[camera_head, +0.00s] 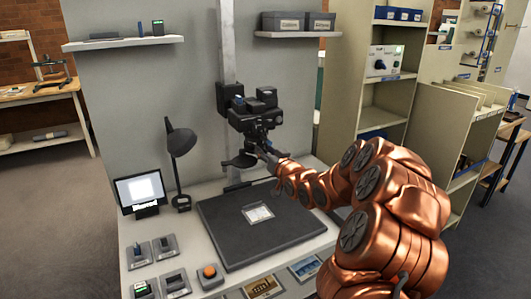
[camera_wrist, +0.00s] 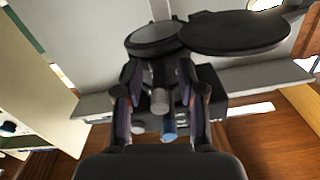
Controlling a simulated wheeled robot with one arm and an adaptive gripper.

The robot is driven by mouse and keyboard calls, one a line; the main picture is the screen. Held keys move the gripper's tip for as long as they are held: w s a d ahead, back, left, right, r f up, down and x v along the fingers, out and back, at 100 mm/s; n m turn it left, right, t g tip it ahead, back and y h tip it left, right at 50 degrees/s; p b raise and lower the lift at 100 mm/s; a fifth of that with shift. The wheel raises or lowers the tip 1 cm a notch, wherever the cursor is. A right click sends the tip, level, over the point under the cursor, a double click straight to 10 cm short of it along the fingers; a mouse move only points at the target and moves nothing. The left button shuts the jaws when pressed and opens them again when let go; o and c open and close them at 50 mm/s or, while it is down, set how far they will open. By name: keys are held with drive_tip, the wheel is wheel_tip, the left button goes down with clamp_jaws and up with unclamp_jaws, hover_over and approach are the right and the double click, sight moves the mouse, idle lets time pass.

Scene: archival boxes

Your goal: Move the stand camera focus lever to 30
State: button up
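The stand camera (camera_head: 252,108) is a black body on a pale upright column above the copy board. Its dark underside and a round lens part (camera_wrist: 157,38) show in the wrist view. My gripper (camera_head: 264,148) is raised right at the camera's lower front. In the wrist view its two fingers (camera_wrist: 160,78) are apart, one on each side of a short grey peg (camera_wrist: 160,101). Contact cannot be told. A blue-tipped peg (camera_wrist: 168,129) and another grey peg (camera_wrist: 138,128) show nearer the palm. Which one is the focus lever, and any scale numbers, cannot be read.
A small monitor (camera_head: 141,192) shows a pale patch and the word "Blurred". A black desk lamp (camera_head: 180,145) stands beside it. The black board (camera_head: 215,217) holds a white sheet (camera_head: 259,213). Shelving (camera_head: 368,160) stands close behind my arm.

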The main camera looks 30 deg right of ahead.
clamp_jaws()
